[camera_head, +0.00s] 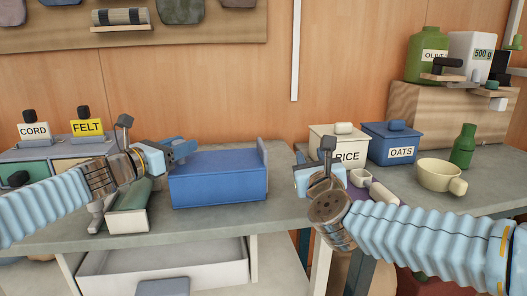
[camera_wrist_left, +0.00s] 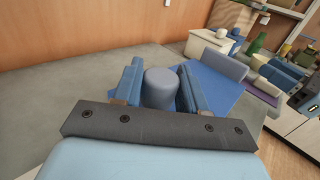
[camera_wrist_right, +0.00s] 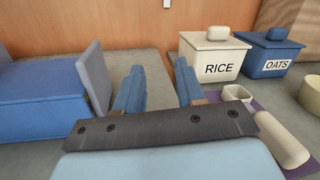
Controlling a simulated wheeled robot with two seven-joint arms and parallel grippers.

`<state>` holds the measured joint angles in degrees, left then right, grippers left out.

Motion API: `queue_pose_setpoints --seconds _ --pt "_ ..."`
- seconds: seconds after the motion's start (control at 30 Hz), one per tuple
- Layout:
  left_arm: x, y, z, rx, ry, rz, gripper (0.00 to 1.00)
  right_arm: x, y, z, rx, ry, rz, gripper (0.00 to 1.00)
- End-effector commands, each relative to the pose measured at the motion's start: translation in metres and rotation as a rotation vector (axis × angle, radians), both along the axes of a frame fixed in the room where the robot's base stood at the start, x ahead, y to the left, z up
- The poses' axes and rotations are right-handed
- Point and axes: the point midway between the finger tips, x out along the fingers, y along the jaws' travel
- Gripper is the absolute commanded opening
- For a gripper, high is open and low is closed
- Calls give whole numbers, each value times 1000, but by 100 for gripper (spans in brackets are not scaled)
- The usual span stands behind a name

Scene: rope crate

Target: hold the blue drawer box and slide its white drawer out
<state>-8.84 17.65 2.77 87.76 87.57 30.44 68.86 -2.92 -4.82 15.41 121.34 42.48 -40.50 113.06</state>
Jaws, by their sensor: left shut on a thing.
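The blue drawer box (camera_head: 218,180) lies on the grey table, left of the middle in the head view. A grey-blue upright panel (camera_head: 262,158) stands at its right end; it also shows in the right wrist view (camera_wrist_right: 95,80). I cannot make out a white drawer in the box. My left gripper (camera_head: 184,148) is at the box's left end, shut on a round grey-blue knob (camera_wrist_left: 160,88) between its fingers. My right gripper (camera_wrist_right: 158,90) is open and empty, to the right of the panel and apart from it.
The RICE box (camera_wrist_right: 212,58) and OATS box (camera_head: 390,143) stand behind and right of my right gripper. A cream pot (camera_head: 440,175) and green bottle (camera_head: 463,146) are further right. A pale open tray (camera_head: 165,265) is under the tabletop. Clear table lies between panel and RICE box.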

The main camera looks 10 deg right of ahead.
Motion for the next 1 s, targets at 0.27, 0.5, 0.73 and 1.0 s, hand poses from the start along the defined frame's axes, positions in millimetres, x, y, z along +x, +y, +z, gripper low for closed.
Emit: queue_pose_setpoints --seconds 0.27,0.5,0.73,1.0 --pt "0 -1 -2 1 4 -3 0 -36 90 -6 189 27 161 38" --pt "0 -1 -2 1 4 -3 0 0 92 -7 197 32 164 38" --pt "0 -1 -2 1 4 -2 0 49 92 -7 197 31 165 38" --pt "0 -1 -2 1 3 -1 0 79 92 -6 194 29 164 38"
